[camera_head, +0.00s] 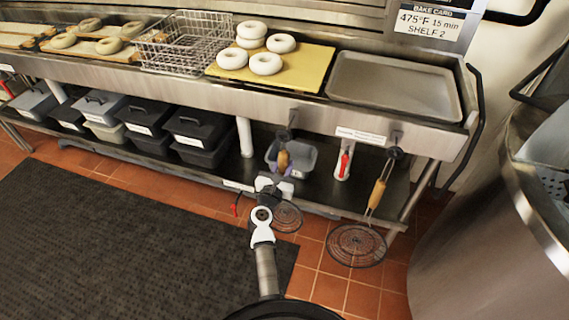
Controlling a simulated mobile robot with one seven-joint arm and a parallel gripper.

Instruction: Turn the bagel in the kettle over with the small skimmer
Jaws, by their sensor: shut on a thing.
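My gripper (281,176) is at the front of the metal bench, shut on the wooden handle of the small skimmer (287,217). The skimmer hangs upright, its round wire head below my gripper and partly hidden by my arm. Its handle top is at a hook under the bench edge; I cannot tell whether it still touches the hook. A larger skimmer (356,246) with a wooden handle hangs to the right. The big steel kettle (465,235) stands at the right edge, only partly in view. The bagel in it does not show.
On the bench are a yellow board (312,76) with several bagels, a wire basket (186,50) and an empty metal tray (395,88). A dark mat (120,250) covers the floor at left. Red tile lies between bench and kettle.

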